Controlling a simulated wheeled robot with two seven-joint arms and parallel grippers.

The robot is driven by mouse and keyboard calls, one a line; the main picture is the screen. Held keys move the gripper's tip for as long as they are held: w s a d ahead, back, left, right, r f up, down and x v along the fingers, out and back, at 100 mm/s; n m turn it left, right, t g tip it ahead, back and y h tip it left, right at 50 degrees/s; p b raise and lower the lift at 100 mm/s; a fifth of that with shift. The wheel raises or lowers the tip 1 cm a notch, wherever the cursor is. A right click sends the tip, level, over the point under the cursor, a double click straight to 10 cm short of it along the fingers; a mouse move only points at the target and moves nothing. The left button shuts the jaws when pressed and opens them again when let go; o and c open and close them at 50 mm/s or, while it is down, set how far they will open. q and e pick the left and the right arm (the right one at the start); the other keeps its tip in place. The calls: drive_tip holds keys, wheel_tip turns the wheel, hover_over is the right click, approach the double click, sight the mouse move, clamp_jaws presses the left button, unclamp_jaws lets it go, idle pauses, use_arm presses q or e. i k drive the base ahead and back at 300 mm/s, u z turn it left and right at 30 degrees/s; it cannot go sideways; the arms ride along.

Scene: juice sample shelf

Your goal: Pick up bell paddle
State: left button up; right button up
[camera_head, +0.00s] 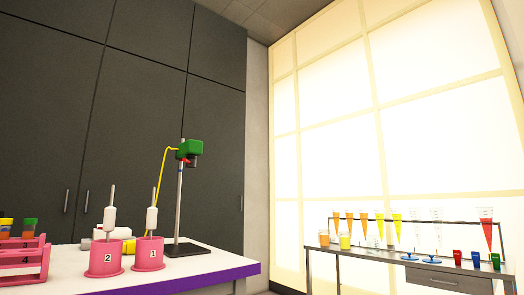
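I cannot single out a bell paddle for certain. On the white table with a purple edge (195,279) at the lower left, two pink round holders marked 2 (107,257) and 1 (148,253) stand side by side. A white-bodied tool with a thin grey rod stands upright in each: one in holder 2 (110,218) and one in holder 1 (152,219). Behind them a stand with a dark base (186,250) carries a green head (191,149) with a yellow cable. Neither of my grippers is in view.
A pink rack (30,263) with tubes is at the far left, and white and yellow items lie behind the holders. A second bench (385,268) at the right bears coloured cones, cups and blue-based stands. Dark cabinets stand behind.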

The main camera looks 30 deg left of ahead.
sight(152, 211)
drive_tip(key=z, duration=0.05)
drive_tip(key=i, duration=1.25)
drive_tip(key=u, duration=1.4)
drive_tip(key=i, duration=0.8)
drive_tip(key=u, duration=1.25)
drive_tip(key=k, duration=0.45)
drive_tip(key=z, duration=2.45)
